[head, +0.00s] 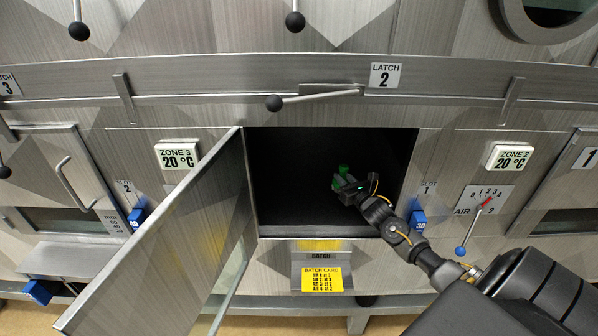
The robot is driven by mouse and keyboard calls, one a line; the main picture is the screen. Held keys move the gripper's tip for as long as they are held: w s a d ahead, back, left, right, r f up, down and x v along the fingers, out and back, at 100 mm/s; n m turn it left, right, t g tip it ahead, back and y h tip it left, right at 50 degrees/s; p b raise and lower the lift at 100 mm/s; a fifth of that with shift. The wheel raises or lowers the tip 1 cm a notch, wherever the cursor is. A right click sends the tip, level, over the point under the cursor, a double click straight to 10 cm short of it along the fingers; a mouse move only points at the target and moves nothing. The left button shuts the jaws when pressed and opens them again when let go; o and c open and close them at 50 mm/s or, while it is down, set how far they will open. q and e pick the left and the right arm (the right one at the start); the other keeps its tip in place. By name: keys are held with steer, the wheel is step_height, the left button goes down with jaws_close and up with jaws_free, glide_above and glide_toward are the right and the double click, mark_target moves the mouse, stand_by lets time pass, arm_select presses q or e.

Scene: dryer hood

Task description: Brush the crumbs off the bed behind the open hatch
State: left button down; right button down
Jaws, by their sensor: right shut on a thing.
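The hatch door (170,240) stands open, swung out to the left of the opening. Behind it is a dark chamber, and its black bed (290,212) shows at the bottom of the opening. My right arm reaches in from the lower right. My right gripper (344,185) is inside the opening, shut on a small green thing (343,169), perhaps the handle of a brush. Bristles cannot be made out. No crumbs can be told apart on the dark bed. My left gripper is not in view.
A latch lever (318,97) with a black knob sits above the opening. A blue slot tab (418,221) and an air lever (474,226) are close to my right arm. A yellow batch card (322,280) hangs below the opening. The chamber's left part looks clear.

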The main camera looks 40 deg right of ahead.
mark_target(347, 170)
steer(key=shift+r+p, duration=1.25)
steer(key=shift+r, duration=0.8)
